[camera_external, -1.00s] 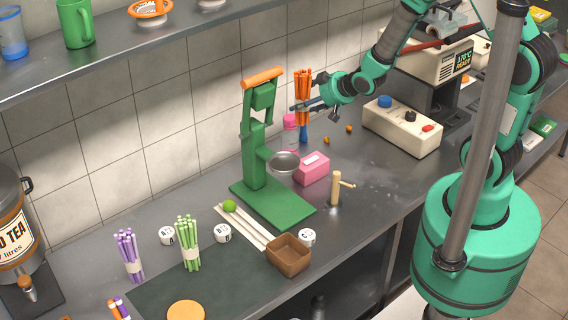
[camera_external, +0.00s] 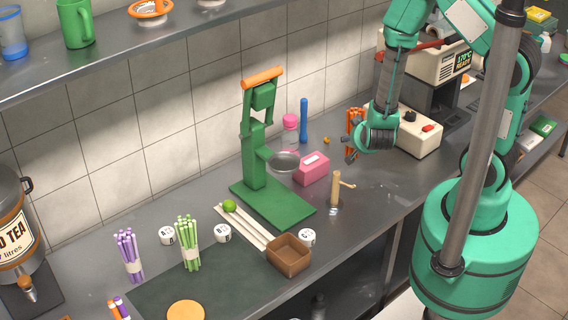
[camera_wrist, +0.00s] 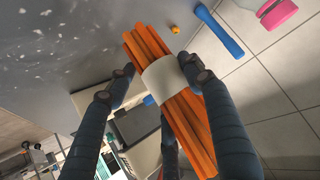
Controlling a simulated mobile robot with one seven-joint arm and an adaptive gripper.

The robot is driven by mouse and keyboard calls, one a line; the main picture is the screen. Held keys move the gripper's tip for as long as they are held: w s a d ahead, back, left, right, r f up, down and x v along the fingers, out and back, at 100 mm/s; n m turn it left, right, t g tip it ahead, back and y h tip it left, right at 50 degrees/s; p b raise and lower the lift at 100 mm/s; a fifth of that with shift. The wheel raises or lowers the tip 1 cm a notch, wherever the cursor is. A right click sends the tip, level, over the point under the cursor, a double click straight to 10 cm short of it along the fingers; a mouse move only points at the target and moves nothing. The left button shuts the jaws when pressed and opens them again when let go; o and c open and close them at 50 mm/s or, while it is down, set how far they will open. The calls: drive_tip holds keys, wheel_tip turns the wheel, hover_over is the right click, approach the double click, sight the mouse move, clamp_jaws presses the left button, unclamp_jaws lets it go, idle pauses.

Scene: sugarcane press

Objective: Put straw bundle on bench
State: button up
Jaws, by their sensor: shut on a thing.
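An orange straw bundle (camera_external: 353,118) with a white band is held in my gripper (camera_external: 352,142), over the right part of the bench near the wall. The bench (camera_external: 375,195) is a grey metal counter. A purple bundle (camera_external: 130,257) and a green bundle (camera_external: 188,245) stand on it at left.
A blue tube (camera_external: 304,120), a pink-lidded jar (camera_external: 290,130) and a pink box (camera_external: 312,169) are left of the bundle. A cream control box (camera_external: 420,135) is right behind my gripper. The green press (camera_external: 262,180) stands mid-bench. Clear bench lies right of the tap (camera_external: 337,190).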

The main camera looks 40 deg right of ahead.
drive_tip(key=s+d+f+m+g+h, duration=0.1)
drive_tip(key=s+d+m, duration=0.1)
drive_tip(key=s, duration=0.5)
drive_tip(key=s+d+f+m+g+h, duration=0.1)
drive_tip(key=s+d+m+g, duration=0.1)
drive_tip(key=s+d, duration=0.3)
drive_tip(key=s+d+f+m+g+h+b, duration=0.1)
drive_tip(key=s+d+m+h, duration=0.1)
drive_tip(key=s, duration=0.9)
drive_tip(key=shift+d+f+m, duration=0.3)
drive_tip(key=shift+d, duration=0.55)
drive_tip(key=shift+w, duration=0.1)
drive_tip(key=b, duration=0.2)
hover_over(405, 168)
drive_tip(key=shift+w+d+f, duration=0.1)
drive_tip(key=shift+d+f, duration=0.05)
drive_tip(key=shift+f, duration=0.6)
drive_tip(key=shift+f+b, duration=0.55)
drive_tip(key=shift+f, duration=1.25)
drive_tip(key=shift+f, duration=0.1)
